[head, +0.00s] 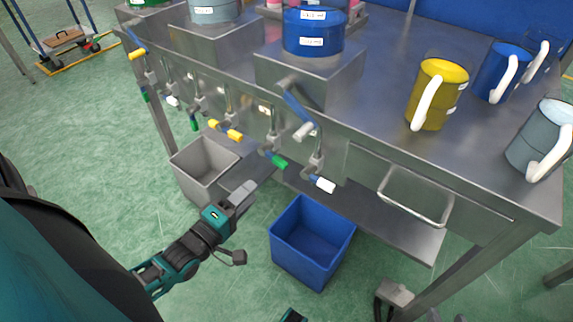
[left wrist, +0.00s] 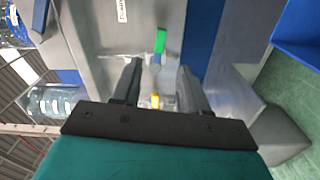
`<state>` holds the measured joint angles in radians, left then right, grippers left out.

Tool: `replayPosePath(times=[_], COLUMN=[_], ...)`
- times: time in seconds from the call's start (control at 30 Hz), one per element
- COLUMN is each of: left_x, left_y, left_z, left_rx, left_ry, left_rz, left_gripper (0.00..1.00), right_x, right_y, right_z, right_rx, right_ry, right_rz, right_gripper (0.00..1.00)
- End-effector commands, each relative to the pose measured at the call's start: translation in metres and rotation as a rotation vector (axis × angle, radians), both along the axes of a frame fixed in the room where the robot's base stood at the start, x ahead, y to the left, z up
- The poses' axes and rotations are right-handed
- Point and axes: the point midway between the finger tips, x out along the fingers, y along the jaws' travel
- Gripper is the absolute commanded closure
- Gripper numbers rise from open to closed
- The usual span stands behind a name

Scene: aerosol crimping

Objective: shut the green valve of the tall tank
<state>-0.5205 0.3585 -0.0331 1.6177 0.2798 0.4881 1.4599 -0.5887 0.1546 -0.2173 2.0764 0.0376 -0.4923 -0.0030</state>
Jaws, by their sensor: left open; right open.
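Green-tipped valve handles hang along the front of the steel bench: one in the middle (head: 275,159), one further left (head: 194,122) and one at the far left (head: 145,95). I cannot tell which belongs to the tall tank. My left gripper (head: 241,193) is open and empty, below and left of the middle green handle. In the left wrist view a green handle (left wrist: 160,40) lies beyond the open fingers.
Yellow (head: 232,134) and white (head: 321,183) handles hang close by. A blue lever (head: 295,105) sticks out at the bench edge. A grey bin (head: 201,168) and blue bin (head: 312,240) are below. Mugs, including a yellow one (head: 437,92), stand right.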

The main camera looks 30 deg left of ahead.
Motion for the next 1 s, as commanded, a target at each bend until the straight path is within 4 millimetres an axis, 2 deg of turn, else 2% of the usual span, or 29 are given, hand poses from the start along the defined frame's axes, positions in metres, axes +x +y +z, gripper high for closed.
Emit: replayPosePath(times=[0.17,0.6,0.8,1.0], left_x=[0.017,0.103,0.123,0.128], left_y=[-0.001,-0.008,-0.01,-0.01], left_z=[-0.001,-0.001,-0.001,0.0], left_rx=[0.001,0.0,0.0,0.0], left_ry=[-0.004,-0.004,-0.001,0.001], left_rz=[0.001,0.0,0.0,0.0], left_gripper=[0.56,0.56,0.56,0.56], right_x=[0.0,0.002,0.004,0.004], right_y=[0.001,0.009,0.011,0.012], right_z=[-0.005,-0.014,-0.012,-0.013], right_rx=[0.002,0.024,0.027,0.026], right_ry=[0.003,0.008,0.0,0.005], right_rz=[0.001,0.005,0.01,0.012], right_gripper=[0.57,0.57,0.57,0.57])
